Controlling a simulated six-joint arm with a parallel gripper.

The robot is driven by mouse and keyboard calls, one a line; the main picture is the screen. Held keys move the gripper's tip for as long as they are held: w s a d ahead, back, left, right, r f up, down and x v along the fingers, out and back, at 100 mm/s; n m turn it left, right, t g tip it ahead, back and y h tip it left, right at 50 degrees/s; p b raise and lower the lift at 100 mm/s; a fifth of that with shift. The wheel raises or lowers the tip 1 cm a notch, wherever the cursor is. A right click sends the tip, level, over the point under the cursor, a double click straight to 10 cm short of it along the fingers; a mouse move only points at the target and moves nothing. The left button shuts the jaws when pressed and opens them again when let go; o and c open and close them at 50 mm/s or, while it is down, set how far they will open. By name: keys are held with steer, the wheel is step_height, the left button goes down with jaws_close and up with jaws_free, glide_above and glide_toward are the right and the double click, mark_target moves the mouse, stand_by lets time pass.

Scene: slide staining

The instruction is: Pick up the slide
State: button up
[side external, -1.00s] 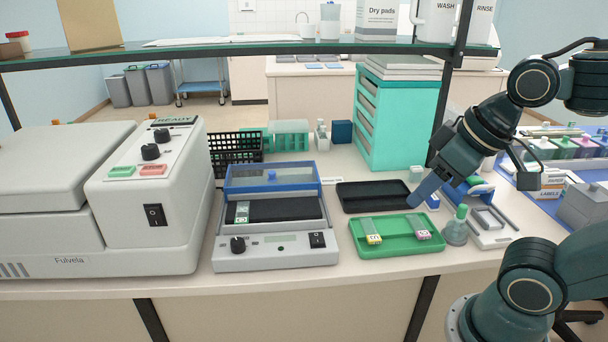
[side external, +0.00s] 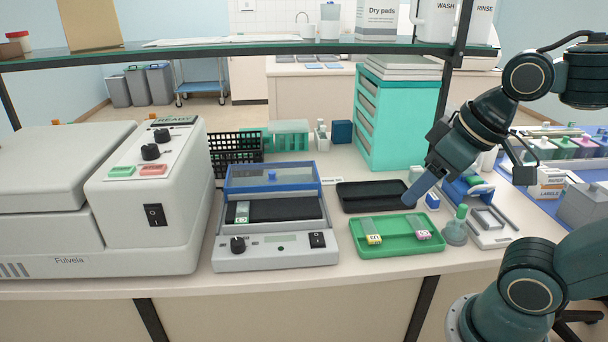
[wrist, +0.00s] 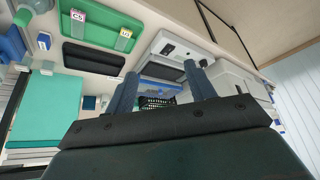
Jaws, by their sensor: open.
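Two glass slides lie in the green tray (side external: 398,250): one with a yellow label (side external: 372,238) on the left and one with a pink label (side external: 422,234) on the right. A slide with a green label (side external: 242,212) lies on the left of the dark plate of the grey warmer (side external: 275,260). My gripper (side external: 409,202) is open and empty, tilted, above the area between the black tray and the green tray. The wrist view shows its fingers apart (wrist: 160,84), with the yellow-labelled slide (wrist: 124,38) and pink-labelled slide (wrist: 78,18) off to the upper left.
An empty black tray (side external: 360,197) lies behind the green tray. A small bottle (side external: 456,228) stands right of the green tray. A large white machine (side external: 150,215) stands at left. A teal drawer cabinet (side external: 400,120) stands behind, and a glass shelf (side external: 250,48) crosses above the bench.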

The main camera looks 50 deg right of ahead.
steer(key=w+a+r+m+g, duration=0.1)
steer(key=w+r+m, duration=0.15)
steer(key=w, duration=0.75)
steer(key=w+a+r+m+g, duration=0.2)
steer(key=w+r, duration=0.1)
steer(key=w, duration=0.6)
steer(key=w+a+f+m+g, duration=0.1)
steer(key=w+a+f+m, duration=0.1)
steer(key=w+f, duration=0.3)
steer(key=w+a+f+m+g, duration=0.1)
steer(key=w+f, duration=0.4)
steer(key=w, duration=0.8)
steer(key=shift+a+m+g, duration=0.3)
steer(key=shift+a+m, duration=0.35)
steer(key=shift+a, duration=0.15)
steer(key=shift+s, duration=0.1)
glide_above(241, 218)
steer(key=shift+f, duration=4.3)
steer(key=shift+f, duration=0.1)
